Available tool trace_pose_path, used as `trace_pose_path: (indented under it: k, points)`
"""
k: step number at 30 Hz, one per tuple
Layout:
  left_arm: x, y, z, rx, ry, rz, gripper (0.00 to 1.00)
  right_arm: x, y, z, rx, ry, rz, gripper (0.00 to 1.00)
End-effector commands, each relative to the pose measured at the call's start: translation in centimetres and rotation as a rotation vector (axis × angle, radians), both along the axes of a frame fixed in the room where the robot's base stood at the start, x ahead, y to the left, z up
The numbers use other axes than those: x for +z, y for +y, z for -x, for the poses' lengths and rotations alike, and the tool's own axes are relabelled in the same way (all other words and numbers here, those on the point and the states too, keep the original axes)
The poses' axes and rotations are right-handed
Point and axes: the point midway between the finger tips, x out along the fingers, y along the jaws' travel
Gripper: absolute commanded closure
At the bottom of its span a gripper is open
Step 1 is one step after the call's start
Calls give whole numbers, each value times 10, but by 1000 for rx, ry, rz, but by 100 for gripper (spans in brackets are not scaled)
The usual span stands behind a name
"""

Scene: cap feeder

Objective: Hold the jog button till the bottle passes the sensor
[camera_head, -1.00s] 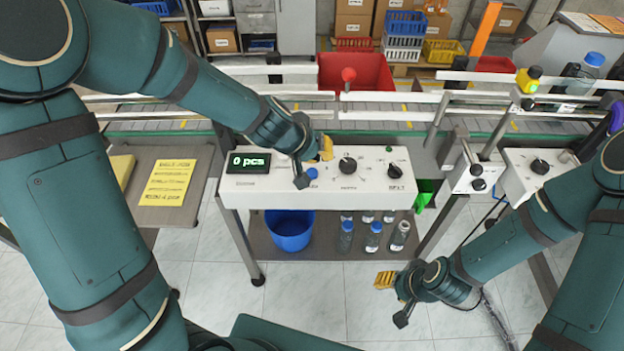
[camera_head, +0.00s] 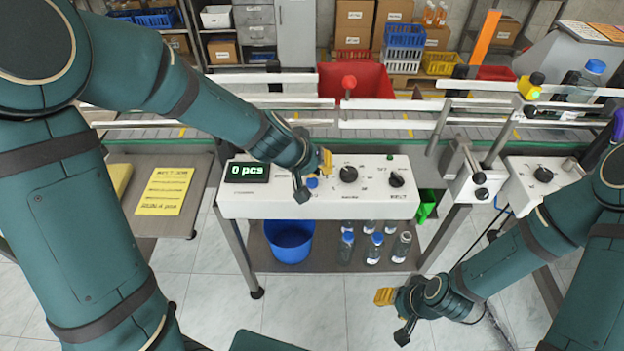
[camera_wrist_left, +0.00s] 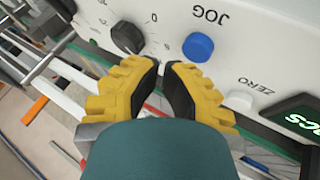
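The blue jog button (camera_head: 312,183) is on the white control panel (camera_head: 260,207), and it shows beside the word JOG in the left wrist view (camera_wrist_left: 198,46). My left gripper (camera_head: 326,161) is over the panel; in the wrist view its yellow fingertips (camera_wrist_left: 163,66) are close together with a thin gap, empty, beside the button and apart from it in the picture. A blue-capped bottle (camera_head: 588,85) stands by the conveyor at the right. A yellow-and-black device (camera_head: 530,85), possibly the sensor, is left of it. My right gripper (camera_head: 385,297) is low, away from the panel; its finger gap is hidden.
The display (camera_head: 247,172) reads 0 pcs. Black knobs (camera_head: 348,174) sit right of the button. A red bin (camera_head: 358,82) is behind the rails. A blue bucket (camera_head: 288,242) and several bottles (camera_head: 374,249) stand on the shelf below. A yellow note (camera_head: 165,191) lies left.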

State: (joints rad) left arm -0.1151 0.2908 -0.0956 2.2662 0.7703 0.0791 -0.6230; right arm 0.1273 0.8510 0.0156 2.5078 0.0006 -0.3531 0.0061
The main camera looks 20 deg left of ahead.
Motion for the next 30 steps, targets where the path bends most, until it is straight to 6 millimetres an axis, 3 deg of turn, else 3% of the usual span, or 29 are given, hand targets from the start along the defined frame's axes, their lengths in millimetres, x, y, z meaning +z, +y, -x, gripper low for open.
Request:
trace_pose_path:
  k: [30]
  points:
    - [-9,0,0,0,0,0,100,-10,0,0,0,0,0,53]
